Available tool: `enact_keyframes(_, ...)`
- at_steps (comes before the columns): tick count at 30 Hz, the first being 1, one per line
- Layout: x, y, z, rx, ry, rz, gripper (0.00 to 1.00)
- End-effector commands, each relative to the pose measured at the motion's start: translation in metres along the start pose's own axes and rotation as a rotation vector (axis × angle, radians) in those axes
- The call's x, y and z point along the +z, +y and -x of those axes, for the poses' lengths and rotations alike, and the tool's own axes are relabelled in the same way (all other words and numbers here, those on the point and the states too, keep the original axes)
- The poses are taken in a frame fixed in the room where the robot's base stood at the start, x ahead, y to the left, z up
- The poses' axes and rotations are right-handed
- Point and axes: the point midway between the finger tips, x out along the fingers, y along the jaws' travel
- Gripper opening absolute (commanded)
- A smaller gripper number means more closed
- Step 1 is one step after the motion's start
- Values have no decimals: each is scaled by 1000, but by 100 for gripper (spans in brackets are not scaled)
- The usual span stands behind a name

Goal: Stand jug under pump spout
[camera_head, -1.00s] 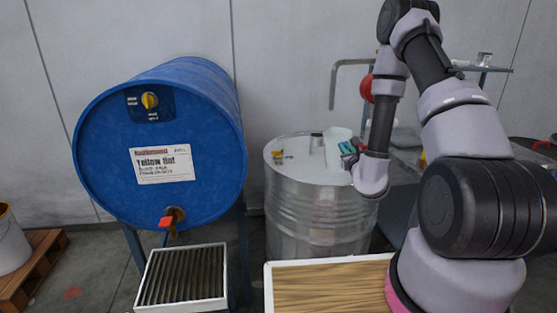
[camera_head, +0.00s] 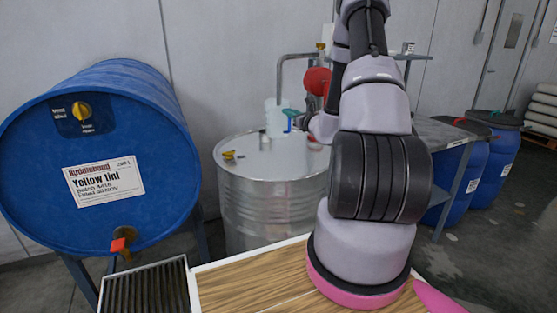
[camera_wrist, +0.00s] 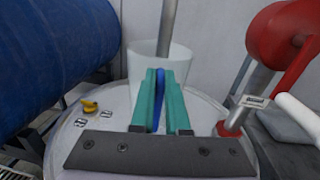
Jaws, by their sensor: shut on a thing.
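The whitish translucent jug (camera_head: 273,120) stands upright at the far side of the steel drum's top (camera_head: 240,160). It also shows in the wrist view (camera_wrist: 183,62), behind my fingers. The grey pump spout (camera_head: 281,75) bends down over the jug. In the wrist view the spout pipe (camera_wrist: 168,28) reaches down at the jug's mouth, seemingly inside the rim. My gripper (camera_wrist: 160,90), with teal fingers, is shut on the jug's blue handle (camera_wrist: 160,98). It also shows small in the head view (camera_head: 292,114). My fingers hide the jug's base, so I cannot tell whether it touches the drum.
A red round pump part (camera_head: 317,81) is right of the spout. A yellow item (camera_wrist: 89,106) lies on the drum top. The blue Yellow tint barrel (camera_head: 100,160) is at left, above a grated tray (camera_head: 145,290). Blue drums (camera_head: 495,160) stand at right.

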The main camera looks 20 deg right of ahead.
Motion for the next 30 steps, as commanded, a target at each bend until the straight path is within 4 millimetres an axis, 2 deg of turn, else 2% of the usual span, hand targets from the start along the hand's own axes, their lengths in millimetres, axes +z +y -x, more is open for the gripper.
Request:
enact_keyframes(5,-5,9,6,-98,24,-17,0)
enact_keyframes(12,-48,11,9,-119,33,-21,0)
enact_keyframes(18,-66,12,9,-119,30,-18,0)
enact_keyframes(24,-96,14,9,-118,30,-21,0)
enact_keyframes(30,-104,15,9,-117,28,-18,0)
